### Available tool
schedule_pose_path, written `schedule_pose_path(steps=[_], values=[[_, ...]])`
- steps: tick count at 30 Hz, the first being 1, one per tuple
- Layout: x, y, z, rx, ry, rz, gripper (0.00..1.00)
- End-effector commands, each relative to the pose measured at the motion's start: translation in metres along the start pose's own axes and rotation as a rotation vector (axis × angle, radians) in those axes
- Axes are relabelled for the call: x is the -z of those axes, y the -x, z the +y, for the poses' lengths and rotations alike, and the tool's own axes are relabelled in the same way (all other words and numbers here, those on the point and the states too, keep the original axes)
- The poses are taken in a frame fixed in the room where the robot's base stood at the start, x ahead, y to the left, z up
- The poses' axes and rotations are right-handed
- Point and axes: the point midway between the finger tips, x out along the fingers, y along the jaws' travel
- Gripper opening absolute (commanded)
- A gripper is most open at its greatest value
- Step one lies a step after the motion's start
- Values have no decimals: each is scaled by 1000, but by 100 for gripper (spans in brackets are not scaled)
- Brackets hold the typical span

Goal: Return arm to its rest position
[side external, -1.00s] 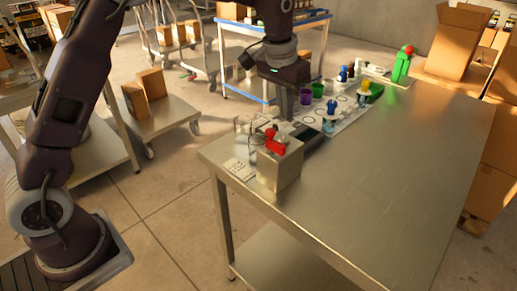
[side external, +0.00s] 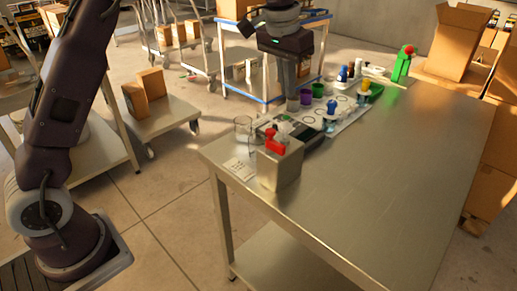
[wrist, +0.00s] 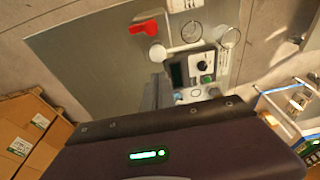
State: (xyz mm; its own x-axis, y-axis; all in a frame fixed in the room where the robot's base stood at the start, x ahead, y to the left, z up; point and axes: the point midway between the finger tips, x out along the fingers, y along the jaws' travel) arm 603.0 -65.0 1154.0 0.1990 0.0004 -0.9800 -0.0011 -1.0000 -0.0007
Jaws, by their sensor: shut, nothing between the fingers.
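My gripper (side external: 292,100) hangs above the far-left part of the metal table (side external: 390,175), fingers pointing down, shut and empty. It is apart from the items below it. A metal box with a red lever (side external: 275,146) stands at the table's near-left corner; the red lever also shows in the wrist view (wrist: 144,27). A dark device with a display and knob (wrist: 190,68) lies beside it, partly hidden in the side view.
A glass beaker (side external: 243,128) stands by the table's left edge. A blue-edged cart (side external: 262,97) stands behind. The table's right side is clear.

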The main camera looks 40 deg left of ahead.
Motion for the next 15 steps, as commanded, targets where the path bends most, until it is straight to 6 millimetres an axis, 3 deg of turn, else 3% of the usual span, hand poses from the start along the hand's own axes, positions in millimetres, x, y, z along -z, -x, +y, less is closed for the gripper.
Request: schedule_pose_path(steps=[7,10,13,15], values=[[0,1,0,0,0,0,0],[-11,18,-2,-2,2,15,0],[-54,60,-7,-8,7,63,0],[-102,89,-11,-11,8,105,0]])
